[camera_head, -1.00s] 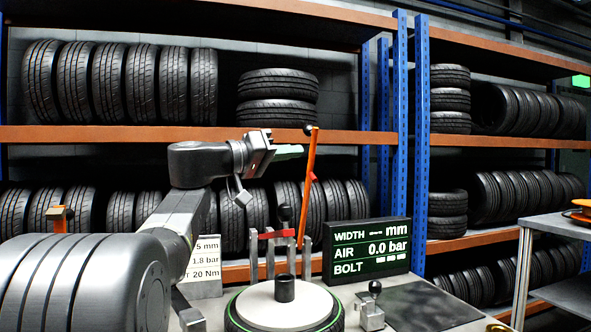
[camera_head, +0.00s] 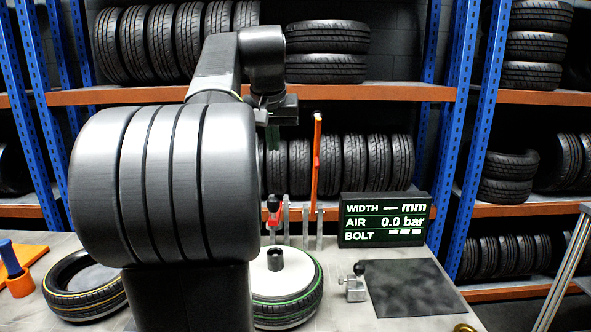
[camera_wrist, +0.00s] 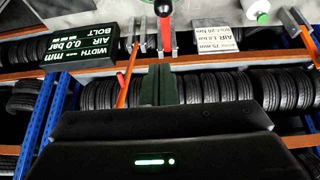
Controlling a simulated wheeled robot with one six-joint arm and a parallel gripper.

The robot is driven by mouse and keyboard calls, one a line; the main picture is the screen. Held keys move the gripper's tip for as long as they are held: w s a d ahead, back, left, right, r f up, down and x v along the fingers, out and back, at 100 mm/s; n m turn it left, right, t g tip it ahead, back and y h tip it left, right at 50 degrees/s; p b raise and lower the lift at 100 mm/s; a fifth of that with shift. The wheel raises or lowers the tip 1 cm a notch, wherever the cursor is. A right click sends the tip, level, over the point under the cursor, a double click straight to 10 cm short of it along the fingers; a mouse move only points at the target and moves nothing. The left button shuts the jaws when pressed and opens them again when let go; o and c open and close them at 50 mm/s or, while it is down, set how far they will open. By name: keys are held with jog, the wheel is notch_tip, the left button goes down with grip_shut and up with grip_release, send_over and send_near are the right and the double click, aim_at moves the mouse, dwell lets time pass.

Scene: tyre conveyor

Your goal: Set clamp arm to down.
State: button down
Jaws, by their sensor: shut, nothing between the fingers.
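A long orange bar (camera_head: 316,160) stands upright behind the tyre in the head view, with a small dark tip; it looks like the clamp arm, raised. It also shows in the wrist view (camera_wrist: 129,78). A short red lever with a black knob (camera_head: 273,207) stands left of it, among grey posts; it shows at the top of the wrist view (camera_wrist: 166,30). My gripper (camera_head: 272,138) hangs above and left of the orange bar, fingers pointing down. Its dark green fingers (camera_wrist: 159,82) are shut and empty, apart from bar and lever. My arm hides part of the bench.
A tyre with a green line (camera_head: 312,292) lies on the bench. A display (camera_head: 384,219) and a small black-knobbed fixture (camera_head: 355,286) stand to its right, near a dark flat plate (camera_head: 408,290). Another tyre (camera_head: 70,290) lies left. Tyre racks (camera_head: 365,93) line the back.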

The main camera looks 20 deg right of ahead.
send_over(273, 224)
jog(key=w+d, duration=0.1)
jog(key=w, duration=0.3)
jog(key=f, duration=0.8)
jog(key=shift+s, duration=0.25)
jog(key=f, duration=0.3)
jog(key=shift+s+f, duration=0.15)
jog(key=shift+s, duration=0.1)
jog(key=shift+s+a+f, duration=0.1)
jog(key=shift+f, duration=0.5)
jog(key=shift+s+f+b, duration=0.25)
jog(key=shift+f+b, duration=0.35)
jog(key=shift+b, duration=0.1)
jog(key=s+f+t+b, duration=0.1)
jog(key=f+b, duration=0.1)
jog(key=b, duration=0.1)
jog(key=s+f+t+b, duration=0.1)
jog(key=f+b, duration=0.1)
jog(key=b, duration=0.2)
jog(key=s+a+f+t+b, duration=0.1)
jog(key=f+b, duration=0.1)
jog(key=b, duration=0.2)
jog(key=shift+s+f+h, duration=0.15)
jog(key=shift+f+h, duration=0.15)
